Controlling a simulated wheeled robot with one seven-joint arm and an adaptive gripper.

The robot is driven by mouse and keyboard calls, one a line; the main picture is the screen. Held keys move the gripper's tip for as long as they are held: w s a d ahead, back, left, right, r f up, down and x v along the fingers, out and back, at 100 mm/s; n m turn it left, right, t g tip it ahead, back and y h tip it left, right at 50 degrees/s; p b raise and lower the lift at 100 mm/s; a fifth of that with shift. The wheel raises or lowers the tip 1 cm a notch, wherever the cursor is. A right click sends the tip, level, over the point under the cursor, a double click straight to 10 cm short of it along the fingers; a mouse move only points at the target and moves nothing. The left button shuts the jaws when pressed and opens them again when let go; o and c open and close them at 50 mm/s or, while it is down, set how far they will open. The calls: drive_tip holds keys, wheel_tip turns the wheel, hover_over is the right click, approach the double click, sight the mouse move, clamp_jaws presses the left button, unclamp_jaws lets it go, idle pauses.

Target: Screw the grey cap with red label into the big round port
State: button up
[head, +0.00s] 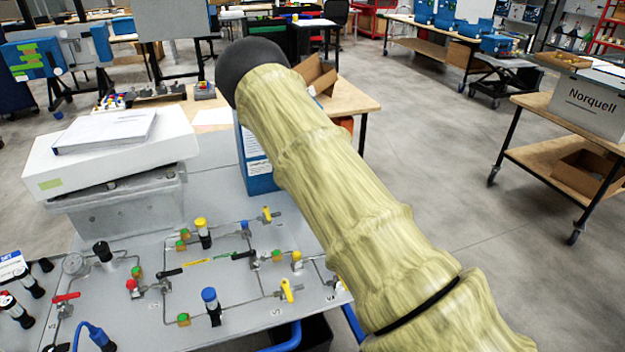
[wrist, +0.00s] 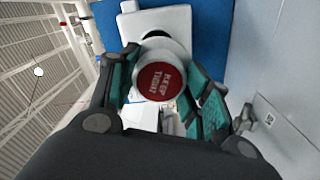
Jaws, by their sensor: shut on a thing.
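The grey cap with the red label (wrist: 160,82) is between the teal fingers of my gripper (wrist: 165,90) in the wrist view. My gripper is shut on it, and the red label faces the camera. A pale grey block (wrist: 158,20) on a blue surface (wrist: 211,35) lies behind the cap. In the head view my arm's padded sleeve hides the gripper and the cap. A blue unit (head: 256,165) shows partly beside my arm.
In the head view a grey panel (head: 240,325) with valves, gauges and thin pipes lies in front. A white box (head: 160,150) with papers stands on the left. A pale grey wall (wrist: 285,110) is close on the right in the wrist view. Open floor (head: 440,170) lies right of my arm.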

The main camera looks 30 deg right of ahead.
drive_tip(key=x, duration=0.3)
drive_tip(key=shift+w+d, duration=0.1)
drive_tip(key=shift+w, duration=0.1)
drive_tip(key=shift+w+d+r, duration=0.15)
drive_tip(key=shift+w+r, duration=0.05)
drive_tip(key=shift+r, duration=0.05)
drive_tip(key=shift+w, duration=0.3)
drive_tip(key=shift+w+d+n+b, duration=0.1)
drive_tip(key=shift+w+n+b, duration=0.3)
drive_tip(key=shift+n+b, duration=2.35)
drive_tip(key=shift+w+d+n+b, duration=0.1)
drive_tip(key=shift+w+n+b, duration=0.4)
drive_tip(key=shift+n, duration=4.4)
drive_tip(key=shift+w+d+n+b, duration=0.1)
drive_tip(key=shift+w+n+b, duration=0.25)
drive_tip(key=shift+n+b, duration=2.45)
